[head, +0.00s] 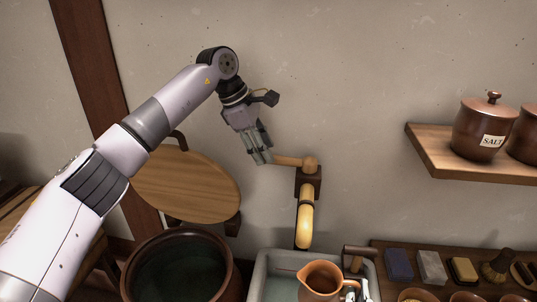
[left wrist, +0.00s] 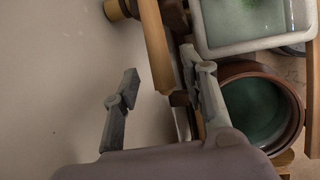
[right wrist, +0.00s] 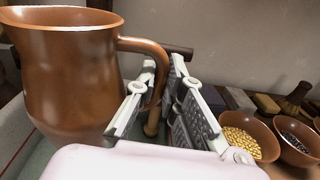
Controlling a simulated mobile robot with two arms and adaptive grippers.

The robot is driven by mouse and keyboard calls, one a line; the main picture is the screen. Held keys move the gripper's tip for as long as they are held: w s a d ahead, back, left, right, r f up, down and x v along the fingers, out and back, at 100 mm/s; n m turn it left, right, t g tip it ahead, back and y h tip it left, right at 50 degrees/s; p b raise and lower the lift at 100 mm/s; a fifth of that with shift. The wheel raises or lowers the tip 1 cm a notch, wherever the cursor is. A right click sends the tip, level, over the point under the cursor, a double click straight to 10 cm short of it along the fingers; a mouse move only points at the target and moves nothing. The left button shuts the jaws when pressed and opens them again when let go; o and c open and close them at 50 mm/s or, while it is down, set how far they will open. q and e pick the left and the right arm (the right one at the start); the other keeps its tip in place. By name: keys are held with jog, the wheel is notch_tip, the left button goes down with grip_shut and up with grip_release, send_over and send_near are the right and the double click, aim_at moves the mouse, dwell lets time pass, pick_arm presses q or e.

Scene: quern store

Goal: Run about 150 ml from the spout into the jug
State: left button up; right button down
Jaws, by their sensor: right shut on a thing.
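The yellow bamboo spout (head: 305,224) hangs from a dark block on the wall, with a wooden lever (head: 287,161) pointing left from its top. No stream shows at its mouth. My left gripper (head: 260,157) is at the lever's free end. In the left wrist view its fingers are apart and the lever (left wrist: 154,45) reaches between them; I cannot tell whether either touches it. The brown jug (head: 319,277) stands upright in or over the grey basin, just below and slightly right of the spout's mouth. My right gripper (right wrist: 163,66) is shut on the jug's handle (right wrist: 151,46).
The grey basin (head: 262,268) holds water. A big dark crock of water (head: 131,262) and a round wooden board (head: 187,187) are at the left. Soap-like blocks (head: 432,266) and bowls of grain (right wrist: 262,137) stand at the right. A shelf (head: 435,160) holds a salt jar (head: 479,130).

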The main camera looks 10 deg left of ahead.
pick_arm(q)
jog(key=shift+x, duration=1.35)
jog(key=shift+c, duration=0.2)
grip_shut()
